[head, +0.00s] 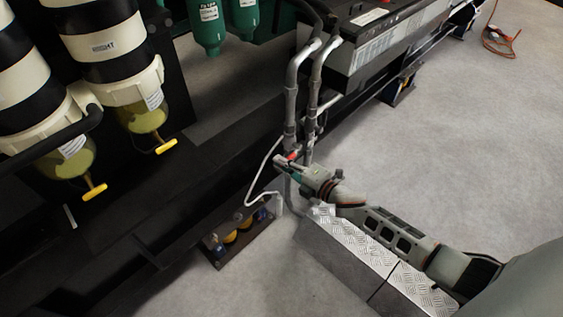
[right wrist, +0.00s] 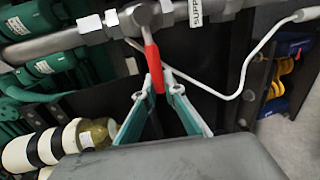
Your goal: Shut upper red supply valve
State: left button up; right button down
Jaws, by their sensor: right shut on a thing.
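The red valve handle (right wrist: 152,60) hangs from a metal valve body (right wrist: 147,14) on a grey pipe in the right wrist view, beside a white tag reading "SUPP" (right wrist: 195,12). A small red part of it shows in the head view (head: 292,156) at the pipes. My right gripper (right wrist: 158,90) is shut on the free end of the red handle, with its two teal fingers on either side. In the head view my right gripper (head: 284,161) reaches the pipes from the lower right. My left gripper is not in view.
Two vertical grey pipes (head: 291,100) stand beside the gripper. A thin white line (head: 262,172) curves left of them. A tread-plate step (head: 350,243) lies under my right arm. Filters with yellow drain taps (head: 95,191) are at the left. Open floor lies at the right.

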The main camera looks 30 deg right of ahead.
jog(key=shift+f, duration=0.15)
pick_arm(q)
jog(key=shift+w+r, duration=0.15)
pick_arm(e)
jog(key=c, duration=2.1)
grip_release()
jog(key=shift+c, duration=0.2)
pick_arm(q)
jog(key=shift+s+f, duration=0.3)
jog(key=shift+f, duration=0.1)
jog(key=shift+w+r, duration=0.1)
pick_arm(e)
jog(key=v, duration=1.2)
